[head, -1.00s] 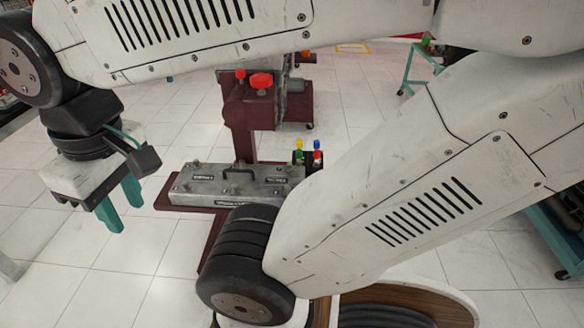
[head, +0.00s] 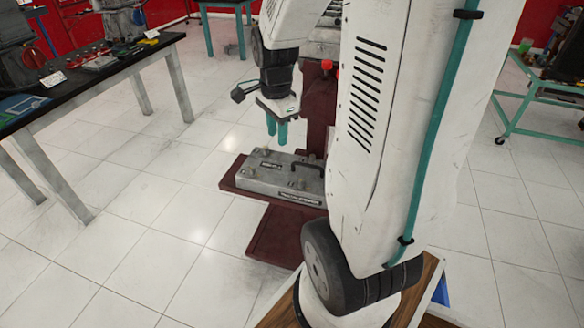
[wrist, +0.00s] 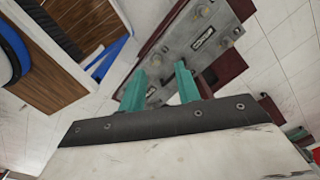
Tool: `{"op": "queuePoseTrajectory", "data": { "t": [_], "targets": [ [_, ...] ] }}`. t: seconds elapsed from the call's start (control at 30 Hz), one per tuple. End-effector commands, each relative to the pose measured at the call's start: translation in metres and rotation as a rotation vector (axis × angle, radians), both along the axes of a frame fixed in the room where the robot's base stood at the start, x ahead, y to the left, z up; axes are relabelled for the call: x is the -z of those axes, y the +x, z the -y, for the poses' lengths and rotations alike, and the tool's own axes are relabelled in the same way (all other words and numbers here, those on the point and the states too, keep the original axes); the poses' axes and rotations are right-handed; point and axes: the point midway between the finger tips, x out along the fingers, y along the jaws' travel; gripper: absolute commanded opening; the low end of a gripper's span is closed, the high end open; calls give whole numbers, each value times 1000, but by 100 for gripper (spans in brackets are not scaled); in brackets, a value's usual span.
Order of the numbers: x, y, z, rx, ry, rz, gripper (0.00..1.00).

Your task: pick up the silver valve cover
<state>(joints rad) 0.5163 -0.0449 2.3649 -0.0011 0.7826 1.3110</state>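The silver valve cover (head: 268,179) is a long grey metal box with dark labels and a black handle (head: 308,166) on top. It lies flat on the dark red base of a stand. My arm hides its right end in the head view. My gripper (head: 277,132), with teal fingers, points down above the cover's far edge, apart from it. In the wrist view the fingers of my gripper (wrist: 160,85) are spread with nothing held. The cover (wrist: 185,50) shows beyond and between them, with round bolts and a label.
The dark red stand (head: 317,120) rises behind the cover. A dark-topped table (head: 110,68) with tools stands at the left, and a teal cart (head: 540,100) at the right. White tiled floor (head: 150,230) is clear at the left and front.

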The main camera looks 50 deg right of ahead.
Motion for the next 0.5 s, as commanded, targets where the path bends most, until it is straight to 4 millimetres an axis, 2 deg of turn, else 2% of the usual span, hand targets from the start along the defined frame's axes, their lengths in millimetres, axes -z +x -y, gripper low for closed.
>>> {"op": "queuePoseTrajectory", "data": {
  "t": [0.03, 0.2, 0.33, 0.5],
  "targets": [
    [21, 1, 24, 159, 12, -14, 33],
    [75, -3, 83, 606, 27, -21, 33],
    [102, -9, 108, 816, 32, -23, 33],
    [121, -13, 120, 921, 34, -24, 33]
  ]
}}
